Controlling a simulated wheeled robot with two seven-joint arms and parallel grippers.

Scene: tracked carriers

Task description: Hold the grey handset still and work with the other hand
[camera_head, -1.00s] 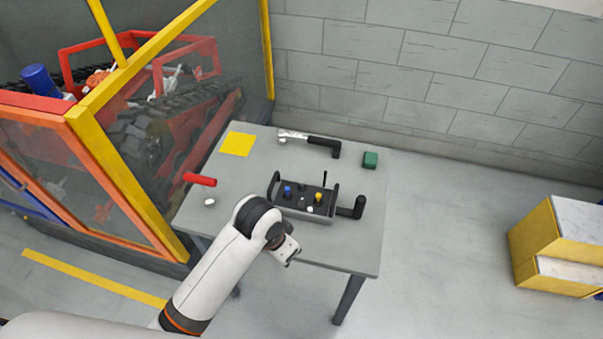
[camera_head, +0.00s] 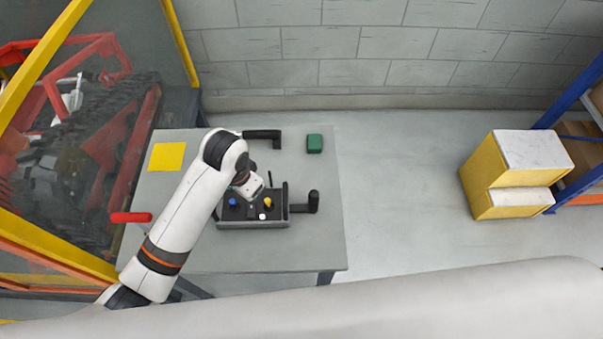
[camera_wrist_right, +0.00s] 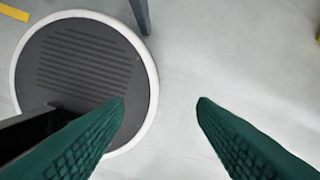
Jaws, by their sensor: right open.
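The grey handset (camera_head: 252,224) lies on the grey table in the head view. It has a black top with a blue knob (camera_head: 233,203), a yellow knob (camera_head: 268,203), a white button (camera_head: 262,216) and side handles. A black grip (camera_head: 313,201) stands off its right side. My left gripper (camera_head: 254,188) is over the handset's back part, and my arm hides its back left corner. I cannot tell whether its jaws are open or whether it touches the handset.
On the table (camera_head: 300,245) are a yellow square (camera_head: 167,156), a red handle (camera_head: 130,217), a black-handled tool (camera_head: 264,135) and a green block (camera_head: 314,143). A fenced red tracked machine (camera_head: 90,130) stands left, yellow boxes (camera_head: 483,183) right. The floor between is clear.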

